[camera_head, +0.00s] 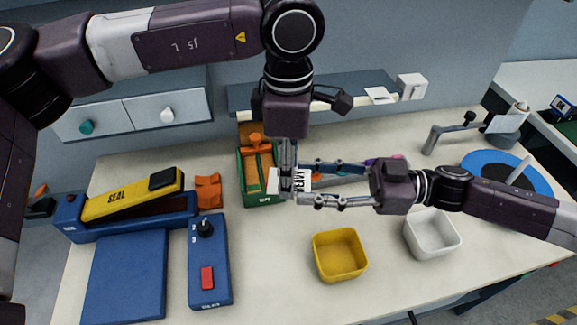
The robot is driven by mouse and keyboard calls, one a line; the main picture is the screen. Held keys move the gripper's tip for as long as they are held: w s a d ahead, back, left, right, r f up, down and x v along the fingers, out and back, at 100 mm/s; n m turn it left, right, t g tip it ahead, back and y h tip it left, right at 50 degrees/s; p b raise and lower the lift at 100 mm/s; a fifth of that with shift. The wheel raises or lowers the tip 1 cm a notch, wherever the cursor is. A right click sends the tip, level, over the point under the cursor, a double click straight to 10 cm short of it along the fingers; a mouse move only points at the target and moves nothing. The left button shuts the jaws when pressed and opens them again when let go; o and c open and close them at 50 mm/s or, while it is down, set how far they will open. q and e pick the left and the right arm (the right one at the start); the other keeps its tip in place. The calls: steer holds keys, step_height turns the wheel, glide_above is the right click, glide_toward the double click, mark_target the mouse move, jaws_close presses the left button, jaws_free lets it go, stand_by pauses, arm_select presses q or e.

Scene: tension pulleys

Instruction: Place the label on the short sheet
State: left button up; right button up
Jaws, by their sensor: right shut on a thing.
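A white label (303,181) with dark print is between the finger ends of my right gripper (305,183), which comes in from the right and is shut on it above the table. My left gripper (287,182) hangs down from above, with its fingertips in front of the label and overlapping it. It is seen edge-on, so whether it also grips the label is unclear. I cannot clearly make out a short sheet; small white pieces (380,95) lie on the back shelf.
A yellow bin (340,255) and a white bin (432,233) stand in front. A yellow and blue sealer (125,200), a blue plate (125,280) and a blue box with a red switch (209,270) fill the left side.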

arm_select(q)
jaws_close()
steer(key=o, duration=0.7)
jaws_free()
steer(key=shift+c, duration=0.2)
step_height(320, 180, up, 12)
stand_by(0.4)
